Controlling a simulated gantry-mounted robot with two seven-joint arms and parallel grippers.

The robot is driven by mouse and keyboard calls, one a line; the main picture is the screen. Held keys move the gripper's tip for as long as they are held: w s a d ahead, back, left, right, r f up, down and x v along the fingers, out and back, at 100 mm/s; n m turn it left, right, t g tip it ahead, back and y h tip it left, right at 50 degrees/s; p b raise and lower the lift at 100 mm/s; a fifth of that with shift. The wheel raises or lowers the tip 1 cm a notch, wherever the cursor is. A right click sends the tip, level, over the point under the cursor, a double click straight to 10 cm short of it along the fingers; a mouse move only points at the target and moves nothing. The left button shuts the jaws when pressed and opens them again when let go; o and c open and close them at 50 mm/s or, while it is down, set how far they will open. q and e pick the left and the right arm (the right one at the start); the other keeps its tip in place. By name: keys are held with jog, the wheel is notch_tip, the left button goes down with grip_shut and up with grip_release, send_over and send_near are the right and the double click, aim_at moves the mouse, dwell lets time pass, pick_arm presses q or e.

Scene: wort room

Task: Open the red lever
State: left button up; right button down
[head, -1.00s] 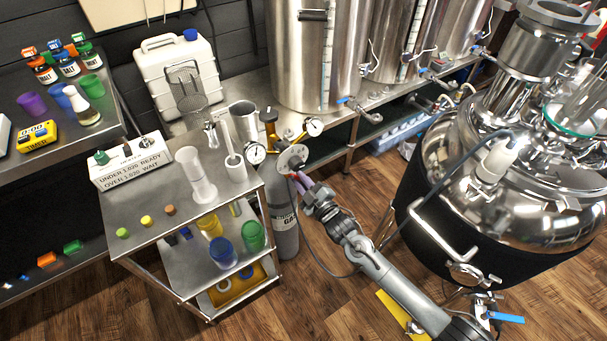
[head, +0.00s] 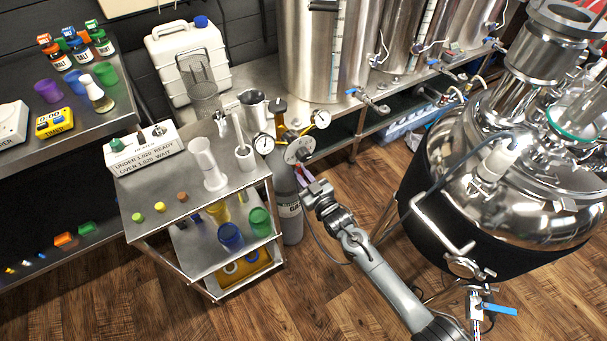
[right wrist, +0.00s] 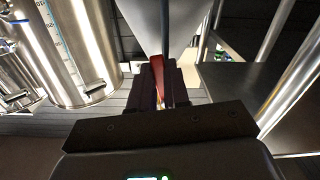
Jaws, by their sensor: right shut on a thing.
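The red lever (right wrist: 157,72) shows in the right wrist view as a narrow red piece between the two dark fingers. My right gripper (right wrist: 160,85) is shut on it. In the head view my right gripper (head: 305,174) is just below the round grey disc of the regulator (head: 299,151), beside the gas cylinder (head: 288,205). The lever is hard to make out there, hidden by the fingers. A small purple-pink patch shows at the fingertips. My left gripper is in neither view.
A steel cart (head: 165,227) with cups and a cylinder stands left of the gas cylinder. Two gauges (head: 320,118) flank the regulator. A large steel kettle (head: 500,190) stands to the right.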

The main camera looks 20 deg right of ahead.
dwell(0.3)
jog(key=c, duration=1.1)
grip_release()
jog(key=shift+s+d+p, duration=0.1)
jog(key=shift+s+p, duration=0.2)
jog(key=shift+s, duration=0.2)
jog(key=p+v, duration=0.2)
jog(key=v, duration=0.7)
jog(key=shift+s+p, duration=0.3)
jog(key=shift+s, duration=0.1)
